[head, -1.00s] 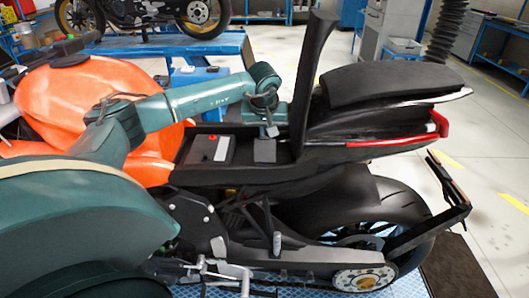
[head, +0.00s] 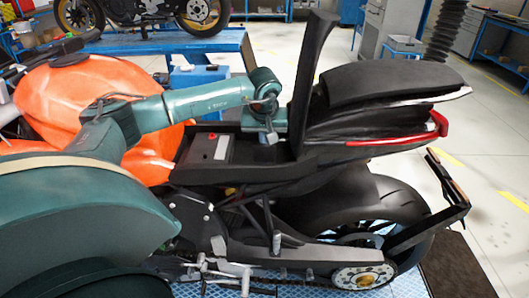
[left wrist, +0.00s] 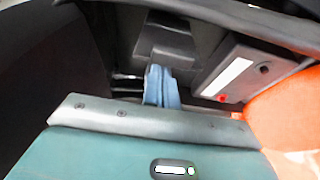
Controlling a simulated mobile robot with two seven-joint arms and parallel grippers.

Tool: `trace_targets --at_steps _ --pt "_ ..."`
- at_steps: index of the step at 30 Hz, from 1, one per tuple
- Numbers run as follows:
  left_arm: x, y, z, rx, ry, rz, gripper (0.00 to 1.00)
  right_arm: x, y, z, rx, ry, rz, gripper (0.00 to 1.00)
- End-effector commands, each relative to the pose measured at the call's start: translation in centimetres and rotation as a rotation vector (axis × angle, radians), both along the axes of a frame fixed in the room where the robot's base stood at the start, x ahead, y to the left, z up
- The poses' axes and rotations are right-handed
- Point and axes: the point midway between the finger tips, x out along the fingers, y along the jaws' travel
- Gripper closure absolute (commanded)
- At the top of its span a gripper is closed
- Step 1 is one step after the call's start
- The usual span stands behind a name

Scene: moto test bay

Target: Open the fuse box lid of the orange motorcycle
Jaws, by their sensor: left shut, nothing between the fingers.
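The orange motorcycle (head: 75,95) stands side-on in the head view, its seat panel (head: 312,75) raised upright over the open bay. My left gripper (head: 271,138) is inside the bay, in front of the raised panel. In the left wrist view its blue-grey fingers (left wrist: 162,88) are shut and empty. They are at the near edge of a dark grey box-like part (left wrist: 167,38), which looks like the fuse box. I cannot tell whether they touch it or how far its lid is open. My right gripper is not in view.
A battery with a white label and a red terminal (head: 212,138) sits in the bay beside the gripper; it also shows in the left wrist view (left wrist: 238,72). The tail section (head: 385,90) lies behind the raised panel. A blue workbench (head: 215,45) stands beyond.

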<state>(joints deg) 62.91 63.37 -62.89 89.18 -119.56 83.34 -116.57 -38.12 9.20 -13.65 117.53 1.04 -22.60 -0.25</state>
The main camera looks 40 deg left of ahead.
Motion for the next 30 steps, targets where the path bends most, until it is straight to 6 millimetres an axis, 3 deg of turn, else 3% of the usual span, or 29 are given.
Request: trace_targets --at_steps 30 --pt "2.4 2.0 5.2 0.000 -0.004 0.001 1.00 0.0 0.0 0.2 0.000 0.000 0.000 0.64"
